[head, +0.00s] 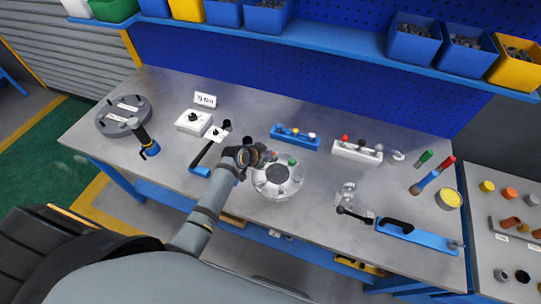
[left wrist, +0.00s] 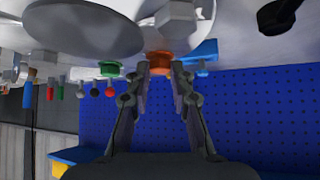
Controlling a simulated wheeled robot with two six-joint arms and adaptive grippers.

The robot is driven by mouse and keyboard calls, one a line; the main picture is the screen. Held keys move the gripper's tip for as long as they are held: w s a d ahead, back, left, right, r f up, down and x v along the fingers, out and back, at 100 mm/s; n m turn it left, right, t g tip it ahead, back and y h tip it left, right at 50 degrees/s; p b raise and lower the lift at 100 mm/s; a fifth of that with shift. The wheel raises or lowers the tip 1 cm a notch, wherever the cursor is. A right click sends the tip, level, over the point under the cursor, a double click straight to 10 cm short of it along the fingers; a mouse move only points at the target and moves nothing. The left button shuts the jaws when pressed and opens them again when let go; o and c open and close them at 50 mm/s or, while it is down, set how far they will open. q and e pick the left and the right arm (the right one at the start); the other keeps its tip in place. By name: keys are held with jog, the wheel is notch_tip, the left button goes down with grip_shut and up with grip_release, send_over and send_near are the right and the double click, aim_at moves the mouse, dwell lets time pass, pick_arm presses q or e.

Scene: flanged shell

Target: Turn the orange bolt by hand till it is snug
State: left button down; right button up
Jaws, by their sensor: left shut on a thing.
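The flanged shell (head: 283,188) is a pale round part standing on the grey bench in the head view. My left gripper (head: 258,155) reaches over its far left rim. In the left wrist view, the left fingertips (left wrist: 160,70) are shut on the orange bolt (left wrist: 158,58) at the flange. My fingers hide much of the bolt, so I cannot tell how deep it sits. A green bolt (left wrist: 108,69) sits along the flange to the left in that view; it also shows in the head view (head: 292,162). My right gripper is not in view.
A blue holder (head: 296,138) and a white holder (head: 357,152) stand behind the shell. A black-handled tool (head: 202,153) lies left of my gripper. The bench right of the shell has some free room.

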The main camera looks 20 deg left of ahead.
pick_arm(q)
jog(key=shift+w+a+f+m+b, duration=0.1)
jog(key=shift+f+m+b, duration=0.05)
jog(key=shift+m+b, duration=0.35)
jog(key=m+g+h+b, duration=0.1)
jog(key=m+g+b, duration=0.1)
jog(key=b, duration=0.3)
jog(key=w+m+g+h+b, duration=0.1)
jog(key=m+g+h+b, duration=0.1)
jog(key=m+b, duration=0.3)
jog(key=a+m+g+h+b, duration=0.1)
jog(key=m+g+h+b, duration=0.1)
jog(key=b, duration=0.5)
jog(key=shift+w+m+g, duration=0.4)
jog(key=shift+m+g, duration=0.2)
jog(key=shift+m, duration=0.6)
jog(key=shift+w+r+m+g+b, duration=0.2)
jog(key=shift+m+g+b, duration=0.45)
jog(key=shift+b, duration=0.35)
jog(key=shift+r, duration=0.1)
jog(key=c, duration=1.3)
grip_release()
jog(key=shift+c, duration=0.2)
jog(key=shift+o, duration=0.9)
jog(key=shift+s, duration=0.15)
